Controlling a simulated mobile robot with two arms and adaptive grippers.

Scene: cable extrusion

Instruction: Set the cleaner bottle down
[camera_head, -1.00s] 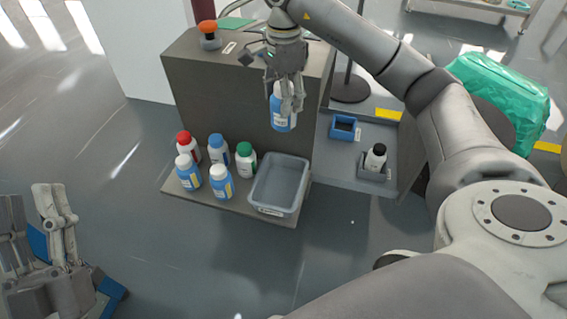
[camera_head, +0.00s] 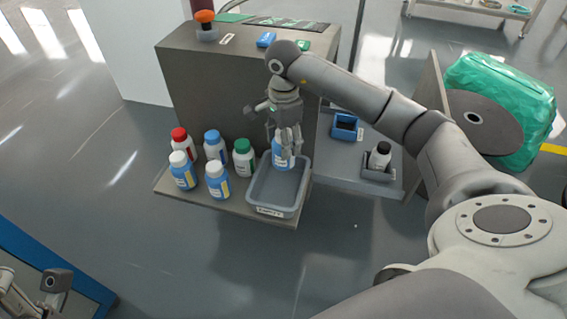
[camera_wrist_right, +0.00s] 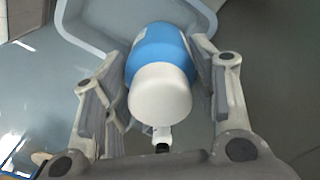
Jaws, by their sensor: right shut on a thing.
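My right gripper (camera_head: 288,150) is shut on a blue cleaner bottle (camera_head: 283,158) with a white label. The fingers hide its upper part in the head view. The bottle hangs upright, low over the back part of a grey tray (camera_head: 265,205); I cannot tell whether its base touches the tray floor. In the right wrist view the bottle's white cap (camera_wrist_right: 160,95) and blue body (camera_wrist_right: 162,50) sit between the two fingers, with the tray's rim (camera_wrist_right: 105,14) beyond. Only a piece of my left gripper (camera_head: 40,290) shows at the lower left corner; its jaws are not clear.
A blue bin (camera_head: 346,127) and a black-capped bottle (camera_head: 379,158) in a holder are to the right.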

